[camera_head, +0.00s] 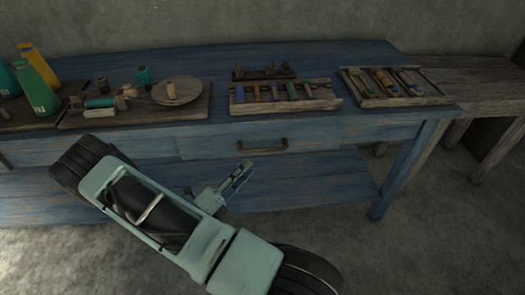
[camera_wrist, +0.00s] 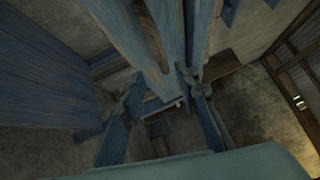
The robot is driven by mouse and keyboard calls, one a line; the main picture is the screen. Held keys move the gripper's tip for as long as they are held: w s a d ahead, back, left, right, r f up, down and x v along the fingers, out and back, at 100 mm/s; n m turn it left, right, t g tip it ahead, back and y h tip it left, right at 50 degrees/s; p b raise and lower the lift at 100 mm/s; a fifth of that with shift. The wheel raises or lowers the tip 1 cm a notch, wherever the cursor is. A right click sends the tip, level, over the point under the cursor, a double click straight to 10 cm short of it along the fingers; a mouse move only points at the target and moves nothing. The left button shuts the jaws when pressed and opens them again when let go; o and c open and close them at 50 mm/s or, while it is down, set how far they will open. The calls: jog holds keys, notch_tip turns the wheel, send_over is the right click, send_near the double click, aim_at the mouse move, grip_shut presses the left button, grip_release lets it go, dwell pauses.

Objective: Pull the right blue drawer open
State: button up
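The right blue drawer (camera_head: 210,146) is in the front of the blue worn table, flush with the front as far as I can tell. Its dark bar handle (camera_head: 263,147) sits at the middle of the drawer front. My gripper (camera_head: 238,178) is in front of the table, a little below and left of the handle, apart from it in the head view. In the wrist view my gripper (camera_wrist: 162,115) shows its two fingers spread, with nothing seen held between them. Blue wood fills the upper middle of that view; I cannot make out the handle there for certain.
The blue tabletop (camera_head: 215,60) carries a tray of coloured tools (camera_head: 285,105), another tray (camera_head: 440,99), a board with a round disc (camera_head: 178,91) and bottles (camera_head: 36,83). A low blue shelf (camera_head: 310,185) runs beneath. A brown bench (camera_head: 480,85) stands at right.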

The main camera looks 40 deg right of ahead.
aim_at(266, 148)
jog(key=b+x, duration=0.1)
jog(key=x, duration=0.9)
jog(key=shift+d+r, duration=0.15)
jog(key=shift+d, duration=0.05)
grip_shut()
